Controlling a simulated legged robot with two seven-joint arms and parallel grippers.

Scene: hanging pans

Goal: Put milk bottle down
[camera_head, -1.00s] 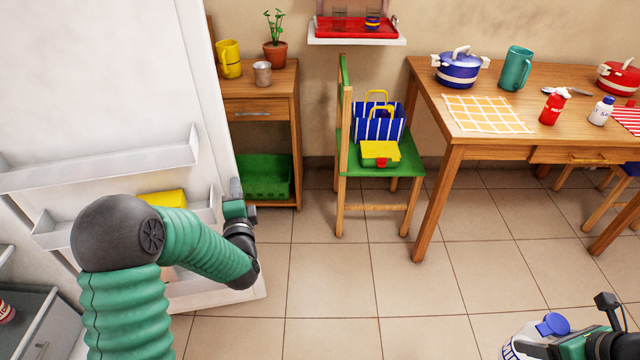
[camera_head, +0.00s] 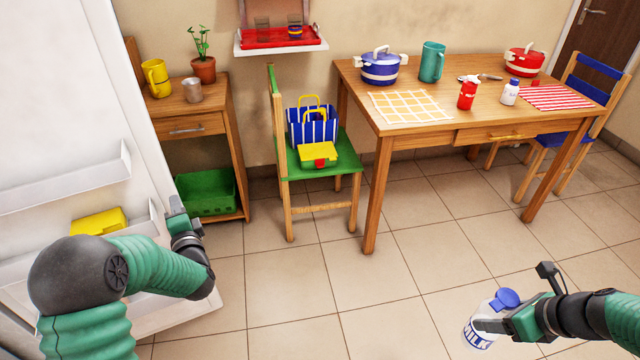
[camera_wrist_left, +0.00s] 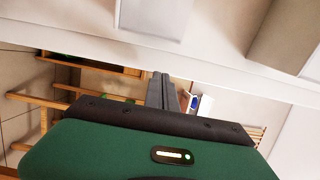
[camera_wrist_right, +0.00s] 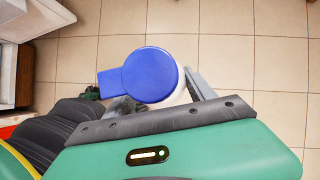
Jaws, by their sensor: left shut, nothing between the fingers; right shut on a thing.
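The milk bottle (camera_head: 481,327) is white with a blue cap and "MILK" lettering, at the lower right of the head view. My right gripper (camera_head: 484,325) is shut on it and holds it above the tiled floor, roughly upright. In the right wrist view the blue cap (camera_wrist_right: 150,75) shows from above, between the fingers; most of the bottle's body is hidden beneath it. My left gripper (camera_head: 176,207) is shut and empty beside the open fridge door's edge. In the left wrist view its fingers (camera_wrist_left: 160,90) are together.
The wooden table (camera_head: 420,133) holds a blue pot (camera_head: 383,68), teal mug (camera_head: 432,62), red bottle (camera_head: 467,94), white bottle (camera_head: 510,92) and red pot (camera_head: 525,61). A green chair (camera_head: 335,168) carries a bag and box. The fridge door (camera_head: 70,130) stands left. Middle floor is clear.

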